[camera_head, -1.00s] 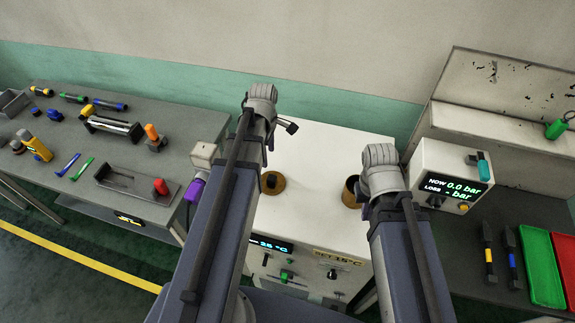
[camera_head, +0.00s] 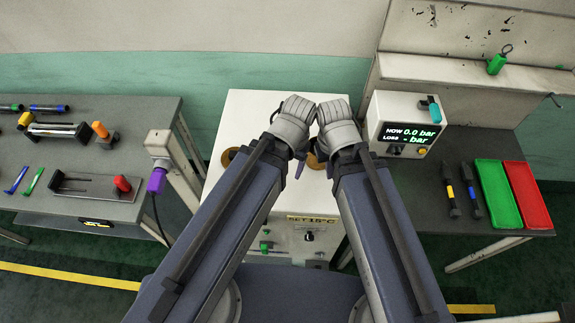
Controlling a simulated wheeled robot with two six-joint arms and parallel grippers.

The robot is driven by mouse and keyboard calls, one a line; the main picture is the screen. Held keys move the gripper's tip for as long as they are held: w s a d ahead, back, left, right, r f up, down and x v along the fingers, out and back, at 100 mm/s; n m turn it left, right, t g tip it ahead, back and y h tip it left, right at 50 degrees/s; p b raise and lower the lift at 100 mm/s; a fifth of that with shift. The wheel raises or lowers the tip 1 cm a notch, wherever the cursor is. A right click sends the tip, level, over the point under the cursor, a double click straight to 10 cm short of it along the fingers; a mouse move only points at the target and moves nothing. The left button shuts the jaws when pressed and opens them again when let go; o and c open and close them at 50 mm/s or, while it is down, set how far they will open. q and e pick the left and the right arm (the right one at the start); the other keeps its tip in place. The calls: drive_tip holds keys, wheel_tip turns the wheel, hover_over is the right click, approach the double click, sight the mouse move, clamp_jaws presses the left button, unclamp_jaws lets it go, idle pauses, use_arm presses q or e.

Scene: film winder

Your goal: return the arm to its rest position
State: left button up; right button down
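My two arms reach up from the bottom of the head view, and their grey ribbed wrists meet side by side over the white cabinet (camera_head: 255,108). My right gripper (camera_head: 330,169) is mostly hidden behind its wrist; only a small dark part shows below it. My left gripper (camera_head: 300,168) is also almost wholly hidden behind its wrist. The fingers of neither can be made out, and no held object shows. Two brown round openings on the cabinet top, left (camera_head: 229,156) and right (camera_head: 314,162), are partly covered by the wrists.
A gauge box (camera_head: 405,112) reading 0.0 bar stands right of the cabinet. Beyond it are a green tray (camera_head: 497,193), a red tray (camera_head: 528,193) and two dark tools. The left bench (camera_head: 60,205) holds several tools. A purple-tipped device (camera_head: 157,180) stands at its right end.

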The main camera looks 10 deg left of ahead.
use_arm(q)
drive_tip(key=shift+f, duration=0.1)
use_arm(e)
drive_tip(key=shift+f, duration=0.1)
use_arm(q)
wheel_tip(320, 180, down, 10)
drive_tip(key=b, duration=1)
use_arm(e)
wheel_tip(320, 180, down, 10)
drive_tip(key=shift+r, duration=0.15)
use_arm(q)
drive_tip(key=shift+r, duration=0.35)
use_arm(e)
drive_tip(key=shift+r, duration=0.2)
